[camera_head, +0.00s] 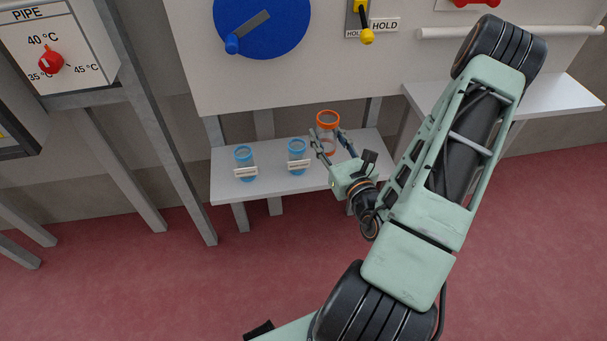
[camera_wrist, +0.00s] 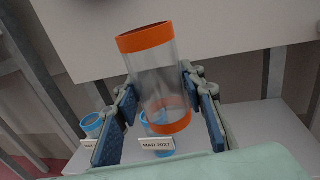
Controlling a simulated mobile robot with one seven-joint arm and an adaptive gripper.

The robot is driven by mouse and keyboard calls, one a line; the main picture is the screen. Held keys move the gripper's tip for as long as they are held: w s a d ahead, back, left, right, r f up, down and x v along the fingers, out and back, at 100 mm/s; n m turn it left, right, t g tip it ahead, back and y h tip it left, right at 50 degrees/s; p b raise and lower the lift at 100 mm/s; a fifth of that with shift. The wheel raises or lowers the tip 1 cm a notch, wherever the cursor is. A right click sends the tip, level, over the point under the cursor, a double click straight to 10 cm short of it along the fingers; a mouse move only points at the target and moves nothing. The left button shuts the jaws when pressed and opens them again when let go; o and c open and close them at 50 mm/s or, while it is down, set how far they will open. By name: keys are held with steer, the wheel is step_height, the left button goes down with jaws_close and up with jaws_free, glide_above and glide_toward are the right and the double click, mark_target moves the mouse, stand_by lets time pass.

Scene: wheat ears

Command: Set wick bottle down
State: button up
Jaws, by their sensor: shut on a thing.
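A clear cylinder with an orange rim (camera_head: 328,119) and an orange base ring is held by my gripper (camera_head: 333,147); I take it for the wick bottle. In the wrist view the clear bottle (camera_wrist: 153,72) appears tilted between the two blue-padded fingers (camera_wrist: 163,98), which are on either side of it. It is over the right part of the white shelf (camera_head: 265,187). I cannot tell whether its base touches the shelf. A middle blue-rimmed jar (camera_head: 297,146) and a left blue-rimmed jar (camera_head: 243,157) stand on the shelf, to the bottle's left.
A white panel with a blue dial (camera_head: 262,25) rises behind the shelf. Grey metal posts (camera_head: 165,130) stand left. The shelf front is clear.

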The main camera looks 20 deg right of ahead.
steer(key=w+d+f+h+b, duration=0.1)
steer(key=d+f+b, duration=0.2)
steer(key=d+f, duration=0.1)
steer(key=w+d+f+m+h+b, duration=0.1)
steer(key=w+d+f+b, duration=0.1)
steer(key=d+f+b, duration=0.1)
steer(key=w+d+f+m+h+b, duration=0.1)
steer(key=w+d+f+b, duration=0.1)
steer(key=d+f, duration=0.3)
steer(key=shift+w+d+f+g+b, duration=0.1)
steer(key=shift+d+f+g+b, duration=0.05)
steer(key=shift+d+b, duration=0.25)
steer(key=shift+w+d+f+g+b, duration=0.15)
steer(key=shift+d+b, duration=0.1)
steer(key=shift+d, duration=0.25)
steer(key=shift+d+f, duration=0.1)
steer(key=shift+f, duration=0.05)
steer(key=shift+w+d+f+b, duration=0.1)
steer(key=shift+f+b, duration=0.2)
steer(key=shift+f, duration=0.6)
steer(key=shift+w+d+f+b, duration=0.1)
steer(key=shift+f+b, duration=0.2)
steer(key=shift+f, duration=0.55)
steer(key=shift+f, duration=0.1)
